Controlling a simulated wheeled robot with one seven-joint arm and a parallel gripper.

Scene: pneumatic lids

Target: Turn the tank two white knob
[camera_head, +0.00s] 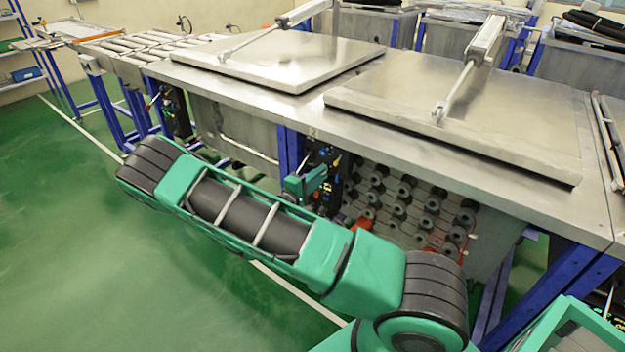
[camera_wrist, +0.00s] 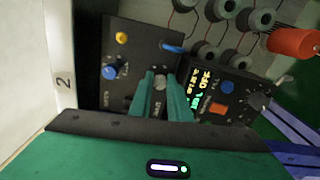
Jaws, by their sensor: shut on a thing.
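In the wrist view, a small whitish-grey knob (camera_wrist: 160,81) sits on a black control panel (camera_wrist: 140,45). My gripper (camera_wrist: 161,88) has its two green fingers closed around this knob, one on each side. The fingers partly cover the knob and the marks below it, so I cannot tell its turned angle. A "2" label (camera_wrist: 65,82) marks the pale strip left of the panel. In the head view, my gripper (camera_head: 318,178) is at the panel on the tank's front, below the two metal lids; the knob is hidden there.
Beside the knob are a blue knob (camera_wrist: 110,72), a yellow button (camera_wrist: 122,38) and a lit display box (camera_wrist: 215,92). Both lids, left (camera_head: 290,58) and right (camera_head: 470,115), lie flat on the tanks. Grey round fittings (camera_head: 405,190) line the tank front. Green floor (camera_head: 80,240) is clear at left.

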